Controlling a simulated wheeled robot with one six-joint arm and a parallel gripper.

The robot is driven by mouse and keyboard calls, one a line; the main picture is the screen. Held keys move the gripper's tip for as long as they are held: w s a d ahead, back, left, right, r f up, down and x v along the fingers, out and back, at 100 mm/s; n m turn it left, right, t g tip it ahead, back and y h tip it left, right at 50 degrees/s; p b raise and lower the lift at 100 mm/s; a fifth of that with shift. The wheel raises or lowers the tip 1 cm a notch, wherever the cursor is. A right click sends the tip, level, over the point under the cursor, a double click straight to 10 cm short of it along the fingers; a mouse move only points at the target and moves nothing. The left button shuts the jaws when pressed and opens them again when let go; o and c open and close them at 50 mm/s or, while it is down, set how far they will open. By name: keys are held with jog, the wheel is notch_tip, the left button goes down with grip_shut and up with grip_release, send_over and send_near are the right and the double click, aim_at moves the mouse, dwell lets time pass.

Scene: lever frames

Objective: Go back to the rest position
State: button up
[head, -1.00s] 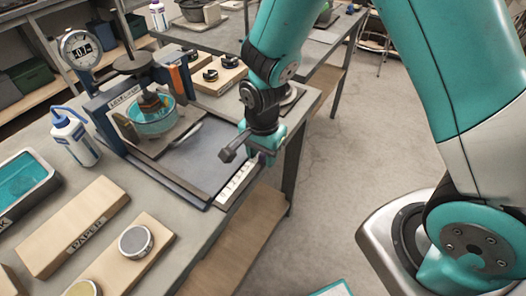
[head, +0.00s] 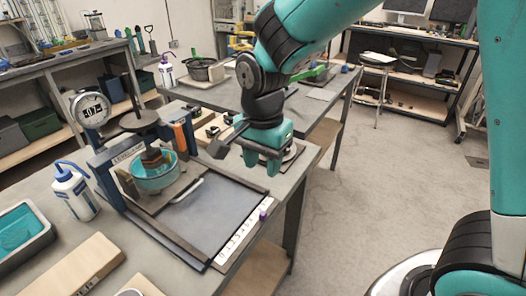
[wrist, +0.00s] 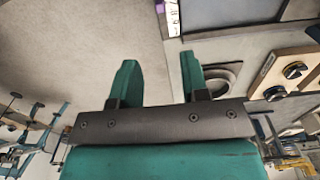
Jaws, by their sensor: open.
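My gripper (head: 266,165) is teal with a dark wrist and hangs above the right part of the near bench in the head view. In the wrist view my gripper (wrist: 158,80) shows two teal fingers spread apart with nothing between them. The lever frame (head: 150,135) stands on the near bench to the left of my gripper, with a round dial gauge (head: 90,109) and a teal bowl (head: 155,172) under its press. My gripper looks apart from the frame and its dark base plate (head: 205,212).
A numbered scale strip (head: 240,232) with a purple marker lies along the plate's right edge. A white wash bottle (head: 75,192) and a teal-filled tray (head: 20,235) stand at left. A second bench (head: 310,100) is behind. The floor (head: 390,190) at right is clear.

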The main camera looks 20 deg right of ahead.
notch_tip(320, 180, up, 2)
jog(key=shift+r, duration=0.1)
dwell(0.4)
jog(key=s+a+r+n+y, duration=0.1)
jog(key=s+r+n+y, duration=0.1)
jog(key=s+n, duration=0.6)
jog(key=s+a+r+n+y, duration=0.1)
jog(key=s+r+n+y, duration=0.1)
jog(key=s+n, duration=0.6)
jog(key=shift+s+r+n, duration=0.25)
jog(key=shift+r+n, duration=0.5)
jog(key=shift+n, duration=0.25)
jog(key=shift+d, duration=0.1)
dwell(1.2)
